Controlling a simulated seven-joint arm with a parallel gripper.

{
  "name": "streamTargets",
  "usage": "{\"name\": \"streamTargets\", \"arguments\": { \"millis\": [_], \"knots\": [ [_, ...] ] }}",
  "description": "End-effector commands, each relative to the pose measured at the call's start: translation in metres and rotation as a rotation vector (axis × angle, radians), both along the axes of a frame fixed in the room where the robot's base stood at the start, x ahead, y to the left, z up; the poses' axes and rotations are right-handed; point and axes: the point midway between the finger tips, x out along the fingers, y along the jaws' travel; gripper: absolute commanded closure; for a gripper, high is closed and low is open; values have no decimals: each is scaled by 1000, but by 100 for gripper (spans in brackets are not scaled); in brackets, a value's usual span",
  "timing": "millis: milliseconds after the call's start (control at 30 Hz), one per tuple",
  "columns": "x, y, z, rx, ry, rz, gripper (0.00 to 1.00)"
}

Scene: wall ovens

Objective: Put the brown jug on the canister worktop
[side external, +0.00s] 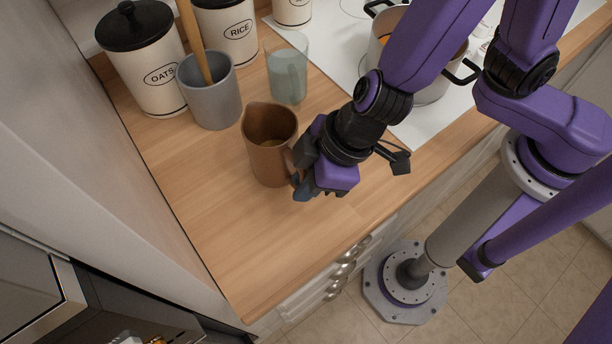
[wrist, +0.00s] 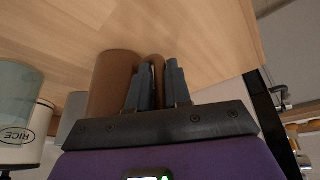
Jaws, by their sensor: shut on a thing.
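The brown jug (side external: 266,135) is upright over the wooden worktop (side external: 215,240), beside the grey utensil pot. My gripper (side external: 301,180) is at the jug's right side, shut on its handle. In the wrist view the jug (wrist: 112,85) shows left of the fingers, and the handle (wrist: 156,62) lies between the two fingertips of my gripper (wrist: 160,80). The jug's base looks to be at or very near the worktop; I cannot tell if it touches. The worktop also fills the top of the wrist view (wrist: 190,25).
An OATS canister (side external: 148,65), a RICE canister (side external: 228,30), a grey pot (side external: 210,95) with a wooden utensil and a glass (side external: 287,75) stand behind the jug. A pan (side external: 430,80) sits on the white hob. The worktop's front left is clear.

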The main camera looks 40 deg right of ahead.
Motion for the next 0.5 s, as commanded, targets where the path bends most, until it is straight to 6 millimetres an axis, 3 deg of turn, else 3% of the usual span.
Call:
{"name": "streamTargets", "arguments": {
  "millis": [167,200,233,500],
  "knots": [
    [1,0,-3,0,-1,0,100],
    [0,0,-3,0,-1,0,69],
    [1,0,-3,0,0,-1,59],
    [0,0,-2,0,0,-1,56]
  ]
}}
